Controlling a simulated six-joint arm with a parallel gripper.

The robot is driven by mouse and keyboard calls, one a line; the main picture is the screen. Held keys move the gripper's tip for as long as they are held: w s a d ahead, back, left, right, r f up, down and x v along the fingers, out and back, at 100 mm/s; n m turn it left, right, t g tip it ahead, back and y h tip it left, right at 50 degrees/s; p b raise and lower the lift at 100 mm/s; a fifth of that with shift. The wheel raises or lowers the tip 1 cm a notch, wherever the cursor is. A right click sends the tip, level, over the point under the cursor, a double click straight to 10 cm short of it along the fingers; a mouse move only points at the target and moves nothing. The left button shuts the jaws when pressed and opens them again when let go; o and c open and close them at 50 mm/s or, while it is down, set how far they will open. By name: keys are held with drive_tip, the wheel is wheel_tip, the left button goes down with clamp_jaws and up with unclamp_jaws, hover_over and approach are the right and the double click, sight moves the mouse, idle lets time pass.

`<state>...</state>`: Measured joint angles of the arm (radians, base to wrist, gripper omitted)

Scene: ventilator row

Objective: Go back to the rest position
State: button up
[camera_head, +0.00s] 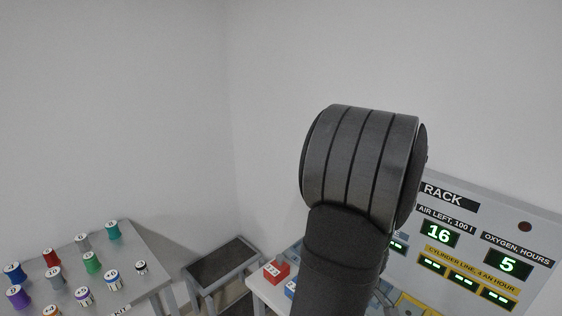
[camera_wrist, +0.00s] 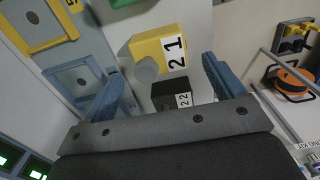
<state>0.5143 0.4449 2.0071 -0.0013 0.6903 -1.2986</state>
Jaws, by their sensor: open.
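My gripper (camera_wrist: 161,70) shows in the wrist view with its two blue-grey fingers wide apart and nothing held between them. A yellow block marked 21 (camera_wrist: 158,50) with a grey round knob lies beyond the fingertips. A black block marked 22 (camera_wrist: 170,93) shows between the fingers, nearer the palm. I cannot tell how far the fingers are from either block. In the head view my own dark arm stands upright right of centre; it hides part of the bench, and my gripper does not show there.
The rack panel (camera_head: 478,204) with green displays stands at the right. A red block (camera_head: 276,270) sits on the bench beside my arm. A dark-topped stool (camera_head: 222,262) and a grey table (camera_head: 133,252) with several coloured cylinders are at left. An orange reel (camera_wrist: 292,82) is at the wrist view's right.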

wheel_tip(320, 180, down, 5)
drive_tip(key=r, duration=1)
drive_tip(key=shift+d+r, duration=0.3)
drive_tip(key=shift+r, duration=0.05)
drive_tip(key=s+d+r, duration=0.1)
drive_tip(key=s+d, duration=0.2)
drive_tip(key=d, duration=0.8)
drive_tip(key=s+d+r, duration=0.1)
drive_tip(key=s+d, duration=0.3)
drive_tip(key=d, duration=0.6)
drive_tip(key=w+a+f, duration=0.2)
drive_tip(key=w+f, duration=0.2)
drive_tip(key=w, duration=0.3)
drive_tip(key=shift+w+a+f, duration=0.15)
drive_tip(key=shift+f, duration=0.15)
drive_tip(key=shift+o, duration=1.4)
